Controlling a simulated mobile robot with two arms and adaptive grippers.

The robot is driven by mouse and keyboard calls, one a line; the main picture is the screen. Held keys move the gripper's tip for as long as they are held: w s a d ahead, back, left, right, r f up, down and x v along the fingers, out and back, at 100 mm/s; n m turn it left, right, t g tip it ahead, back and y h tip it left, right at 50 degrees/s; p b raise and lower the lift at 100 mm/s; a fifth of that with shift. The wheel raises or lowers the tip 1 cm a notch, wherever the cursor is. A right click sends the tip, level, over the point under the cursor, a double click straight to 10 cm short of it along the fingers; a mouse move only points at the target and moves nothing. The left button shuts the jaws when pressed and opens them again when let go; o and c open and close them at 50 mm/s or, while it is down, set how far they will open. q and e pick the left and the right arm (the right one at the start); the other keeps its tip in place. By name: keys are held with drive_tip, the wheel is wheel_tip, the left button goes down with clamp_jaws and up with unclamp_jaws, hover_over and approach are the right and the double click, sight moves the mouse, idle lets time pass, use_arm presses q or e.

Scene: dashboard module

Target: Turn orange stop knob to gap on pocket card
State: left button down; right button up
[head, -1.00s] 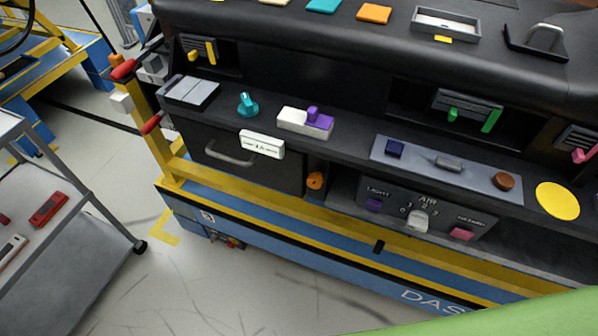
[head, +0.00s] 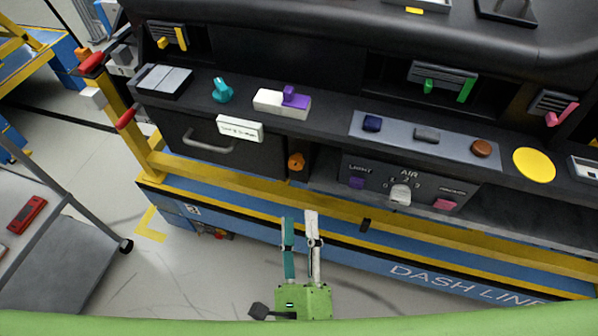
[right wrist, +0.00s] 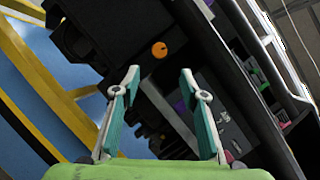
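The orange knob (head: 296,161) sits in the dark recess just right of the drawer, below the dashboard shelf. In the right wrist view it is a small orange disc (right wrist: 159,49) with a dark mark, ahead of the fingertips. A white card (head: 240,128) with small dark markings is on the drawer's upper right front; its markings are too small to read. My right gripper (head: 300,217) is open and empty, in front of and below the knob, apart from it. In the right wrist view its fingers (right wrist: 159,75) stand wide apart. My left gripper is not in view.
A drawer handle (head: 207,142) sticks out left of the knob. A control panel (head: 405,187) with a white dial (head: 400,195) is to the right. A yellow rail (head: 350,213) runs below the knob. A grey cart (head: 70,235) stands at the left.

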sight(296, 168)
drive_tip(key=p+x, duration=0.2)
drive_tip(key=x, duration=0.9)
drive_tip(key=shift+w, duration=0.1)
drive_tip(key=c, duration=1.1)
